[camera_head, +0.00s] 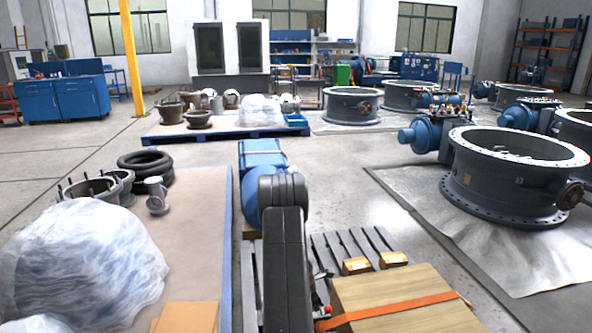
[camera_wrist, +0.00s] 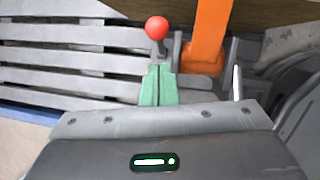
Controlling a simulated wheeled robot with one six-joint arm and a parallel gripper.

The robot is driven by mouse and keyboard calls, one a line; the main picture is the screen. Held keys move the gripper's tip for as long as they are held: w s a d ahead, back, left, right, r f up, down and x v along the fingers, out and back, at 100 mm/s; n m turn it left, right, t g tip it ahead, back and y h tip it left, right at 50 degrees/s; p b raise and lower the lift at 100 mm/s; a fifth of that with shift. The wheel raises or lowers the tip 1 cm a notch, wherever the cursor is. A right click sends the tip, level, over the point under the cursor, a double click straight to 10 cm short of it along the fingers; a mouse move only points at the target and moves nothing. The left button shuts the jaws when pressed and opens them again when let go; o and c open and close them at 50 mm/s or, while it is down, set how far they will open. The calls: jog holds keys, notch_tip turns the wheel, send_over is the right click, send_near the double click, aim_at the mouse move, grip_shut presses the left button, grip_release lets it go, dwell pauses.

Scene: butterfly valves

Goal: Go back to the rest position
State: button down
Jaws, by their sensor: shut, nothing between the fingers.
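My gripper (camera_wrist: 158,82) shows in the wrist view with its two green fingers pressed together, shut and empty. Just beyond the fingertips, in that view, is a red ball-shaped knob (camera_wrist: 157,27) on a short grey stem. I cannot tell whether the fingertips touch the stem. An orange strap (camera_wrist: 207,40) runs to the right of the fingers.
A plastic-wrapped heap (camera_head: 80,262) is at left. A large valve body (camera_head: 510,175) stands on sheeting at right. Open floor (camera_head: 345,185) lies ahead.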

jog(key=s+a+f+t+h+b, duration=0.1)
jog(key=a+f+h+b, duration=0.3)
jog(key=b, duration=1.1)
jog(key=a+h, duration=0.2)
jog(key=a, duration=0.1)
jog(key=shift+a+f+n+t, duration=0.15)
jog(key=shift+f+n+t, duration=0.1)
jog(key=shift+n+t, duration=0.05)
